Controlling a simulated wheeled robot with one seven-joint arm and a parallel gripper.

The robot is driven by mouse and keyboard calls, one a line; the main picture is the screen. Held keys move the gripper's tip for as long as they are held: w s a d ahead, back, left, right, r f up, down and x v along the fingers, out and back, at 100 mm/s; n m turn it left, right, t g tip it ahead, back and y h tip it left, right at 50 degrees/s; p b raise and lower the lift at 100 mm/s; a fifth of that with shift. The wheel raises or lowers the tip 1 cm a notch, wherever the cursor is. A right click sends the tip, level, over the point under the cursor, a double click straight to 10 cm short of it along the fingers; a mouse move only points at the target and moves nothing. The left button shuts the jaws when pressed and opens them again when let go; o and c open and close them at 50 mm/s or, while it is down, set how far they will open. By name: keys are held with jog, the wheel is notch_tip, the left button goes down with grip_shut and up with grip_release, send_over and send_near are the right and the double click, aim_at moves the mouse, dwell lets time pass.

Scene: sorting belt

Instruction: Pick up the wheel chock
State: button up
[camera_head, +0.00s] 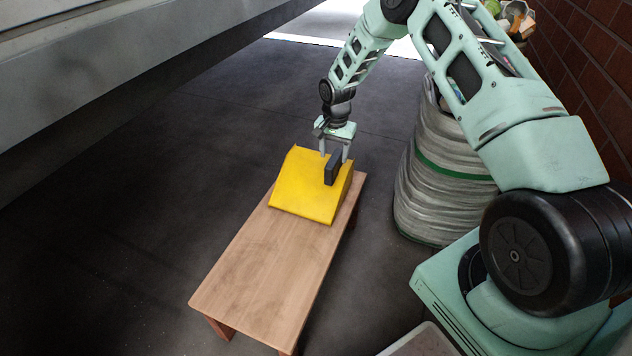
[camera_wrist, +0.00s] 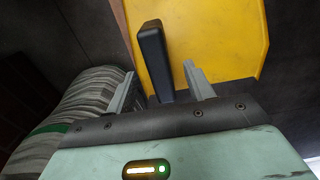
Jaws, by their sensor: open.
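The yellow wedge-shaped wheel chock (camera_head: 302,190) rests on the far end of a wooden bench. A black upright block, which looks like its handle (camera_head: 332,168), stands on the chock's right part. My gripper (camera_head: 335,158) is open at the chock, pointing down, with the black handle close to its fingers. In the wrist view, my gripper (camera_wrist: 160,88) shows two grey fingers apart, with the black handle (camera_wrist: 153,58) between them and the yellow chock (camera_wrist: 215,35) beyond. I cannot tell whether either finger touches the handle.
The wooden bench (camera_head: 262,262) is bare in front of the chock. A large grey striped sack (camera_head: 440,190) with a green band stands close on the right. A grey beam (camera_head: 120,60) crosses the upper left, and a brick wall (camera_head: 590,70) is at the right.

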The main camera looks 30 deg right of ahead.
aim_at(334, 158)
notch_tip(334, 158, down, 5)
jog(key=shift+d+r+b, duration=0.1)
jog(key=shift+d+b, duration=0.05)
jog(key=shift+b, duration=0.6)
jog(key=shift+f, duration=0.25)
grip_shut()
